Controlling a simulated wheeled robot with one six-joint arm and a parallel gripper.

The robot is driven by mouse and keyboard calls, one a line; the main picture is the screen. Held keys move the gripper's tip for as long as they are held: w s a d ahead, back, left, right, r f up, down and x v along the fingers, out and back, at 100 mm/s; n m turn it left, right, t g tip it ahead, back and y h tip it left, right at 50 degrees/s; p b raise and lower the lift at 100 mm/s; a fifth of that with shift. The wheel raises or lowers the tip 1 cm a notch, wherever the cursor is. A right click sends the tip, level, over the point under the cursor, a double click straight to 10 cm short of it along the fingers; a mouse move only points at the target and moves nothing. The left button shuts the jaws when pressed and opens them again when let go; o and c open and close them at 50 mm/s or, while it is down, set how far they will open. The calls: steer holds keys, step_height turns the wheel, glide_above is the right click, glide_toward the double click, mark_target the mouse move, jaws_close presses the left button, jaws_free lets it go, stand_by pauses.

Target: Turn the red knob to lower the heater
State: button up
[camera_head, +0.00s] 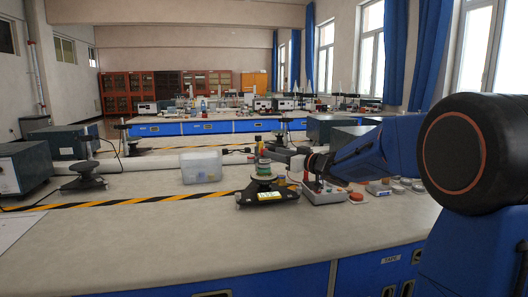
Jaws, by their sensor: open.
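A small grey control box (324,194) with dark and red parts on top stands on the bench right of centre. My blue arm reaches in from the right, and my gripper (311,178) is over this box, near its left side. The gripper is open, but its fingers are small and dark here. A bit of red shows close to the fingers; I cannot tell whether it is the red knob or whether the gripper touches it. Just left stands a black-based apparatus (265,197) with a round plate and a green-and-orange item on top. I cannot tell which thing is the heater.
A red round button (356,197) and several small round pieces lie right of the box. A clear plastic container (201,167) stands to the left. Black-and-yellow tape (150,200) crosses the bench (190,250). The bench front is clear. Grey instruments (25,168) stand at far left.

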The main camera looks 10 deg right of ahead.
mark_target(264, 149)
steer(key=x, duration=0.6)
steer(key=shift+w+a, duration=0.15)
steer(key=shift+w, duration=0.15)
jaws_close()
